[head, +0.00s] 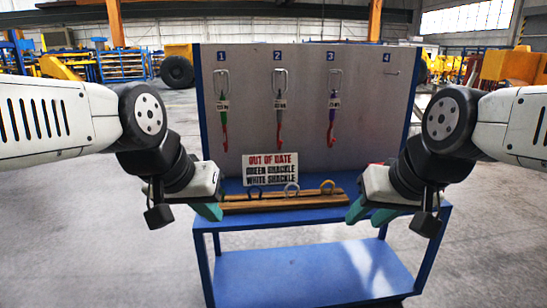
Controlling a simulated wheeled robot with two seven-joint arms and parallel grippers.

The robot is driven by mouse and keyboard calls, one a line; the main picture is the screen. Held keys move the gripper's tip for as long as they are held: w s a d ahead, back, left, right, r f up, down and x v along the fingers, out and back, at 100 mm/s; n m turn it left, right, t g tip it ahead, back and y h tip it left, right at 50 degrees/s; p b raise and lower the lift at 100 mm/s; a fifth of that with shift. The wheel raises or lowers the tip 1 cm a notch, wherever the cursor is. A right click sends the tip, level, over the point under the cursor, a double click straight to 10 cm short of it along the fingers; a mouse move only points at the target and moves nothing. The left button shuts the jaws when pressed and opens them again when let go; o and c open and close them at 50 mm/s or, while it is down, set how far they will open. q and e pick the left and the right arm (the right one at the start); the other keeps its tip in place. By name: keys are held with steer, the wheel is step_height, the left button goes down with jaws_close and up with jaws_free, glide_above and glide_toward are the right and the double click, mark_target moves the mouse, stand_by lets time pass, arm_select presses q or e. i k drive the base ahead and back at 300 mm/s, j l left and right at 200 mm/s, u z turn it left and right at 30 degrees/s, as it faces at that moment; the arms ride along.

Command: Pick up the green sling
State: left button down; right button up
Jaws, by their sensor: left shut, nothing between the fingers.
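The green sling (224,108) hangs from hook 1 at the left of the grey upright board, with a pale tag on it and a red lower end. My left gripper (208,211) is shut and empty, below and a little left of the sling, near the blue stand's left front edge. My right gripper (371,213) is at the right front of the stand. Its two green fingers look apart, with nothing seen between them. Neither gripper touches the sling.
Hook 2 holds a grey sling (280,106) and hook 3 a purple sling (332,112); hook 4 (391,73) is empty. A sign (270,169) reads "OUT OF DATE, GREEN SHACKLE, WHITE SHACKLE". Behind a wooden strip (285,205) stand dark, pale (291,188) and yellow (327,186) shackles.

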mark_target(222, 105)
steer(key=i+j, duration=0.2)
steer(key=j, duration=0.15)
steer(key=i+j+z, duration=0.1)
steer(key=i+j, duration=0.25)
steer(key=j, duration=0.3)
steer(key=i+j, duration=0.2)
steer(key=j, duration=0.15)
steer(key=i+j+z, duration=0.1)
steer(key=j, duration=0.25)
steer(key=i+j, duration=0.35)
steer(key=j, duration=0.45)
steer(key=i+j+z, duration=0.1)
steer(key=j, duration=0.4)
steer(key=i+j, duration=0.15)
steer(key=j, duration=0.4)
steer(key=i+j, duration=0.1)
steer(key=j, duration=0.45)
steer(key=i+j+z, duration=0.1)
steer(key=j, duration=0.45)
